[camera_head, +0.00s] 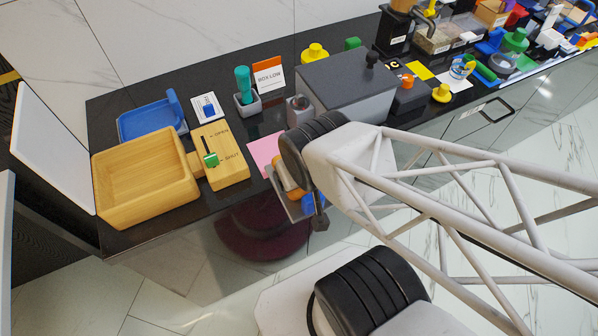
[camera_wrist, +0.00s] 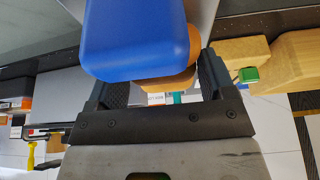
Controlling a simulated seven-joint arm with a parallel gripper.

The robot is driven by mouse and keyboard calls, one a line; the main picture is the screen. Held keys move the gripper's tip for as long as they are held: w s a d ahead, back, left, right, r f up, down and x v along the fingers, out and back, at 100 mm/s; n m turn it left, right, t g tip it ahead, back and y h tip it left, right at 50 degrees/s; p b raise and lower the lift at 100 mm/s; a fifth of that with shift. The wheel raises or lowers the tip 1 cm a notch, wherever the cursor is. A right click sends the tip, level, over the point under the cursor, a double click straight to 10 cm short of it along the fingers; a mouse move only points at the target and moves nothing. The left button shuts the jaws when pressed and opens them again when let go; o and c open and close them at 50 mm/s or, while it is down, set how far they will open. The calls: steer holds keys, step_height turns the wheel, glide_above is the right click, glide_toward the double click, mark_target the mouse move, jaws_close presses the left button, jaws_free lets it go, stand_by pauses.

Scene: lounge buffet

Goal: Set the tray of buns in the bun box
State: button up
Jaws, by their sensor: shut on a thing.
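The exact grip point is partly hidden. The bun box appears to be the open wooden box (camera_head: 108,208) at the left, empty inside. My arm covers part of the tray in the head view.
A wooden block with a green-knobbed lever (camera_head: 211,159), marked OPEN and SHUT, adjoins the box on its right. A blue tray (camera_head: 146,121) lies behind the box. A pink mat (camera_head: 263,150) and a grey lidded bin (camera_head: 346,93) stand further right. A white panel (camera_head: 48,145) leans left.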

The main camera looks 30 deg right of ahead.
steer(key=shift+w+r, duration=0.1)
steer(key=shift+w, duration=0.05)
stand_by(0.5)
steer(key=shift+w+a+r+n+y, duration=0.25)
steer(key=shift+w+a+r+n, duration=0.15)
steer(key=shift+w+n, duration=0.3)
steer(key=shift+w+a+r+n+y, duration=0.25)
steer(key=shift+w+r+n, duration=0.3)
steer(key=shift+n, duration=0.25)
steer(key=w+a+r+n+g+y, duration=0.1)
steer(key=w+a+r+n+g, duration=0.1)
steer(key=w+n, duration=0.5)
steer(key=w+a+r+n+g+y, duration=0.2)
steer(key=w+a+r+n, duration=0.2)
steer(key=w+a+n, duration=0.3)
steer(key=shift+w+n+y, duration=0.3)
steer(key=shift+w+n, duration=0.3)
steer(key=shift+w, duration=0.2)
steer(key=shift+a, duration=0.2)
steer(key=a, duration=1.9)
step_height(320, 180, down, 7)
steer(key=shift+a+r, duration=0.15)
steer(key=shift+f, duration=0.7)
